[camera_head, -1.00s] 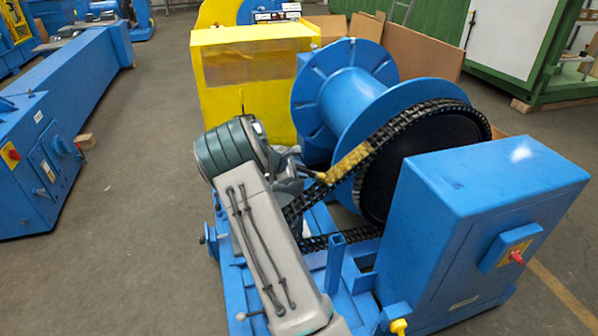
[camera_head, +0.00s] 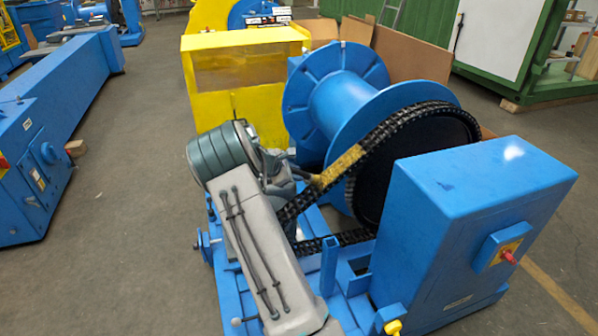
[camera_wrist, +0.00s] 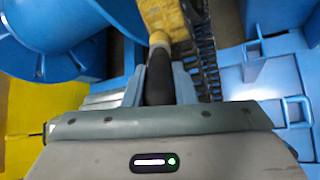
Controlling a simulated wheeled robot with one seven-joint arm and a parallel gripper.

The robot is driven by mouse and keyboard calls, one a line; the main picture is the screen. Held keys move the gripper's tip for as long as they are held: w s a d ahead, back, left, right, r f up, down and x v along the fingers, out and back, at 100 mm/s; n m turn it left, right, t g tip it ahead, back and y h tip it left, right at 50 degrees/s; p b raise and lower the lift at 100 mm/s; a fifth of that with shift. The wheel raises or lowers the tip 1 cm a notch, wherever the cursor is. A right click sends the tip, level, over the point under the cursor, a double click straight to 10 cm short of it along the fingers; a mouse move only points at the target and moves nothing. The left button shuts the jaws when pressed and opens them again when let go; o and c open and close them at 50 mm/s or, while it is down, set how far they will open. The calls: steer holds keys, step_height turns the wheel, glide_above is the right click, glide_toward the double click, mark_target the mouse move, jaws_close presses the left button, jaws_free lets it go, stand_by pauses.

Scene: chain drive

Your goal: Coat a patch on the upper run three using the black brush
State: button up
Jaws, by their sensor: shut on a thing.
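The black chain (camera_head: 399,125) runs over the large dark sprocket (camera_head: 412,165) beside the blue drum. A yellowish coated patch (camera_head: 342,165) lies on its sloping upper run, and it also shows at the top of the wrist view (camera_wrist: 165,18). My gripper (camera_wrist: 158,88) is shut on the black brush (camera_wrist: 157,72) by its dark handle. The brush points at the patch, with its pale collar against the patch's near end in the wrist view. The bristles are hard to tell from the coating. In the head view my wrist partly hides the brush.
The blue drum (camera_head: 338,100) stands close behind the chain. A tall blue housing (camera_head: 455,215) with a red switch (camera_head: 508,256) is on the right. A yellow box (camera_head: 235,85) stands behind my arm. Open grey floor lies to the left.

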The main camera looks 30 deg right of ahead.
steer(key=shift+w+a+f, duration=0.1)
steer(key=shift+a+f, duration=0.35)
steer(key=shift+a, duration=0.05)
steer(key=shift+r, duration=0.15)
steer(key=shift+w+a+r+p, duration=0.25)
steer(key=shift+a+r+p, duration=0.65)
steer(key=shift+r, duration=0.25)
steer(key=shift+w+a+r+p, duration=0.25)
steer(key=shift+a+r+p, duration=0.6)
steer(key=shift+r, duration=0.25)
steer(key=shift+w+a+r+p, duration=0.25)
steer(key=shift+a+r+p, duration=0.5)
steer(key=shift+a+r, duration=0.3)
steer(key=shift+d+r, duration=0.1)
